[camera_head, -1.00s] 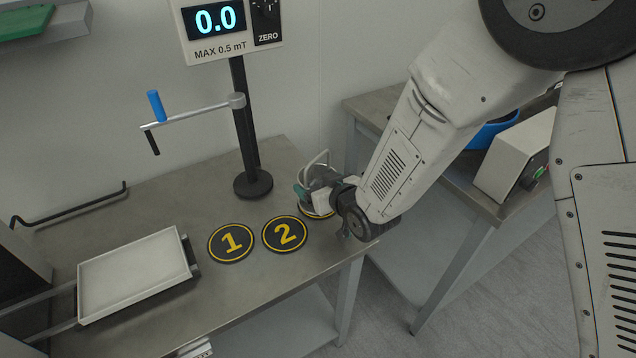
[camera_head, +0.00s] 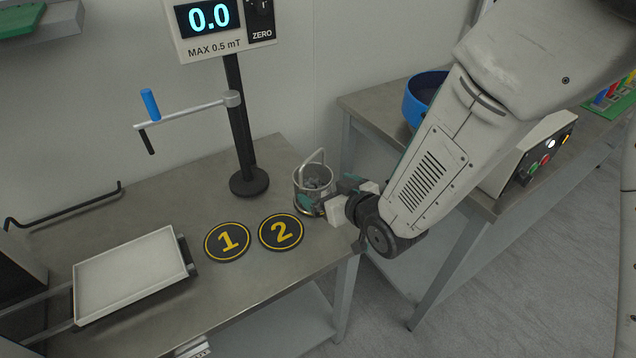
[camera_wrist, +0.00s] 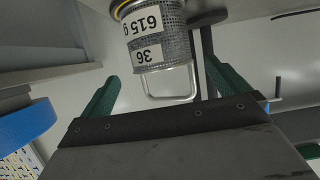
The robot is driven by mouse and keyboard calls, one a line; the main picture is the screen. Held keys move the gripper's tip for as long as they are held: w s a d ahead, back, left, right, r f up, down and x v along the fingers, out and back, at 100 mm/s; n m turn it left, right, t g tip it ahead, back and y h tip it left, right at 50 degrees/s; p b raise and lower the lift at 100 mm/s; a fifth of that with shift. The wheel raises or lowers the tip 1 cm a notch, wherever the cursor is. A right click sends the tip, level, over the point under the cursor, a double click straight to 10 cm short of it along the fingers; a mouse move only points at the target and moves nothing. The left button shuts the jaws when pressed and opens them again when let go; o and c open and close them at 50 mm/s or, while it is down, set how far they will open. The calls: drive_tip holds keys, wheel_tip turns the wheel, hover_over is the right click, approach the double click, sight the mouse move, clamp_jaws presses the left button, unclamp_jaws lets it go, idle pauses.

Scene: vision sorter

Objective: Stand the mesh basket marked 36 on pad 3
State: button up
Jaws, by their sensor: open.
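The mesh basket (camera_head: 313,186) stands upright on the bench, its handle arched above it. In the wrist view the basket (camera_wrist: 172,48) appears upside down, with labels reading 36 and 615 g. Beneath it is a dark pad with a yellow ring (camera_wrist: 121,9). It is the third in line after pads 1 (camera_head: 227,241) and 2 (camera_head: 281,232), but its number is hidden. My gripper (camera_wrist: 162,76) is open, its green fingers either side of the wire handle and apart from it. In the head view my gripper (camera_head: 330,192) is just right of the basket.
A meter on a black post (camera_head: 240,130) stands behind the pads, with a crank arm (camera_head: 180,115) reaching left. A white tray (camera_head: 130,277) lies at left. A blue bin (camera_head: 424,95) and a control box (camera_head: 525,150) are on the right bench. A gap separates the benches.

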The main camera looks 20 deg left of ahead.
drive_tip(key=v, duration=0.4)
drive_tip(key=shift+s+d+r, duration=0.15)
drive_tip(key=shift+s+d, duration=0.05)
drive_tip(key=shift+d, duration=0.1)
drive_tip(key=w+d+r+m+g+h, duration=0.1)
drive_tip(key=d+r+m+h, duration=0.3)
drive_tip(key=d, duration=0.7)
drive_tip(key=w+d+r+m+g+h, duration=0.1)
drive_tip(key=d+r+h, duration=0.4)
drive_tip(key=d, duration=0.6)
drive_tip(key=s+d+r+m+g, duration=0.2)
drive_tip(key=s+d+r+g, duration=0.1)
drive_tip(key=s+d, duration=0.4)
drive_tip(key=s+d+r+m+g+h, duration=0.1)
drive_tip(key=s+d+r, duration=0.5)
drive_tip(key=s, duration=0.8)
drive_tip(key=shift+d+m+g, duration=0.75)
drive_tip(key=shift+m+g, duration=0.15)
